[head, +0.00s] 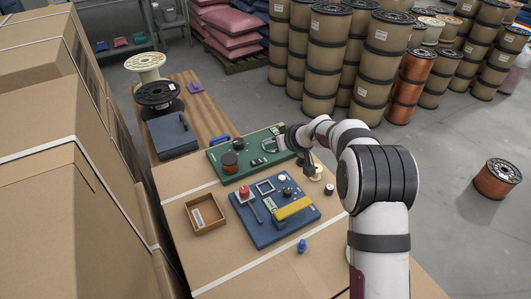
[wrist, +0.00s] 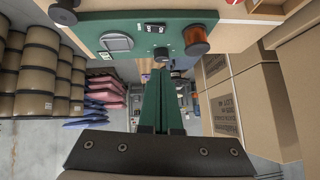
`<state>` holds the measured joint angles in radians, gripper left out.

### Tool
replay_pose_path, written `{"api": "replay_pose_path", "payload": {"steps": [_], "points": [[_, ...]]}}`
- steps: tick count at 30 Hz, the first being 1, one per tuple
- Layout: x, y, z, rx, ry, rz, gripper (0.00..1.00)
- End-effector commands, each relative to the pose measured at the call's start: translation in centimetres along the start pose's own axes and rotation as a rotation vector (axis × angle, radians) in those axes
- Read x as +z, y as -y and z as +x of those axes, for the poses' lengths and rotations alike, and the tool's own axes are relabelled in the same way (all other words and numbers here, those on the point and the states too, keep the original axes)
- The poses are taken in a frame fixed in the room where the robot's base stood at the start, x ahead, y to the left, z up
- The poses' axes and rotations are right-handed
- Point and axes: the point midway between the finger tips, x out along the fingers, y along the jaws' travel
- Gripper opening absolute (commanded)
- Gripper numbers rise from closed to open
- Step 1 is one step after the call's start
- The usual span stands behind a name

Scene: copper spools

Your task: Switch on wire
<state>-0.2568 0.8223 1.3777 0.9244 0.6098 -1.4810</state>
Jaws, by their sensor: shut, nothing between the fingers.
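The green board (head: 222,150) lies on the cardboard-topped bench and carries a copper wire spool (head: 230,163), a dark spool-like part above it, a small black-and-white switch piece (head: 258,161) and a pale framed part (head: 269,145). In the wrist view the green board (wrist: 135,20) fills the top, with the copper spool (wrist: 195,38), the black switch piece (wrist: 155,27) and the pale framed part (wrist: 116,42). My gripper (head: 281,142) is at the board's right end; its shut, empty fingers (wrist: 163,75) show in the wrist view. Contact with the board cannot be told.
A blue board (head: 265,236) with a red button (head: 244,191) and yellow bar (head: 293,208) lies nearer. A wooden tray (head: 190,219) stands left of it, and a blue knob (head: 301,246) in front. Tall cartons (head: 40,190) wall off the left side.

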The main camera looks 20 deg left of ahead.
Motion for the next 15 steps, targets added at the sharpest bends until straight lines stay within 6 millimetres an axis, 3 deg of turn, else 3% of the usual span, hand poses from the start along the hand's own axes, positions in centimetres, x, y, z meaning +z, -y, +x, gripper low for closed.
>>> {"api": "replay_pose_path", "payload": {"steps": [5, 15], "points": [[0.0, 0.0, 0.8, 0.0, 0.001, -0.001, 0.0], [0.2, 0.0, 8.0, 0.0, 0.002, -0.002, 0.0]]}}
